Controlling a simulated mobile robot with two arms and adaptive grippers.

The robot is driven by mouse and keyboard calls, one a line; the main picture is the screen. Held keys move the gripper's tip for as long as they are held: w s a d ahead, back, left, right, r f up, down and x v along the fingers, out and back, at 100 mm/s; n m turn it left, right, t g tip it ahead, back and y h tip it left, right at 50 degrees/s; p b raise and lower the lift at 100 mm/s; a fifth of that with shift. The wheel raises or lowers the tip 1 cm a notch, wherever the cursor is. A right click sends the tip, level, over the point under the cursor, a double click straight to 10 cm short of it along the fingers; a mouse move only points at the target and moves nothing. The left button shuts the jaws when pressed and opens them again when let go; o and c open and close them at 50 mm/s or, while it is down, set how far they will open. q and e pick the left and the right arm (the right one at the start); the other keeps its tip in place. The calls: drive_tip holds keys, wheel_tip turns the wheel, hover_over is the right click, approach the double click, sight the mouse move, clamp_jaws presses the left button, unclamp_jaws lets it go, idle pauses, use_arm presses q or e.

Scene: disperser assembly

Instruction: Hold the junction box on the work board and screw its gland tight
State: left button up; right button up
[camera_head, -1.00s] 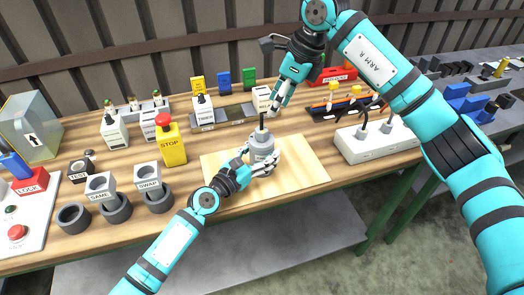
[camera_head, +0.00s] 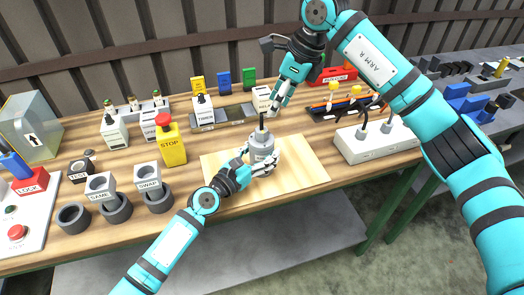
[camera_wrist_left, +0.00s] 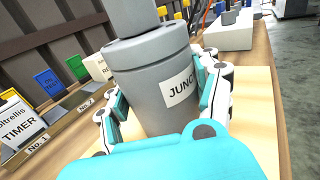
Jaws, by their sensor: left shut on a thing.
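The grey cylindrical junction box (camera_head: 262,150) stands upright on the pale work board (camera_head: 302,160). It fills the middle of the left wrist view (camera_wrist_left: 150,88), where its label reads "JUNC" before a finger hides the rest. A narrower grey part (camera_wrist_left: 132,16) sits on its top, with a dark tip (camera_head: 262,121) above it in the head view. My left gripper (camera_head: 260,168) is shut on the box, with fingers on both sides (camera_wrist_left: 162,95). My right gripper (camera_head: 275,108) points down just above and right of the dark tip. Whether its fingers are open is too small to tell.
A yellow STOP block (camera_head: 171,142) and grey rings (camera_head: 115,208) stand left of the board. A white block with dark cables (camera_head: 375,143) stands to the right. Labelled blocks (camera_head: 203,112) and a dark tray line the back. The board's right part is clear.

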drive_tip(key=shift+o, duration=1)
drive_tip(key=shift+f, duration=0.1)
drive_tip(key=shift+o, duration=0.3)
drive_tip(key=shift+s+f+y, duration=0.15)
drive_tip(key=shift+f+y, duration=0.1)
drive_tip(key=shift+y, duration=0.05)
drive_tip(key=n+t+y, duration=0.1)
drive_tip(key=t+y, duration=0.2)
drive_tip(key=y, duration=1)
approach(262, 128)
drive_tip(key=x, duration=0.3)
drive_tip(key=f+x, duration=0.1)
drive_tip(key=x, duration=0.6)
drive_tip(key=shift+w+f, duration=0.2)
drive_tip(key=shift+w, duration=0.1)
drive_tip(key=shift+c, duration=0.3)
clamp_jaws()
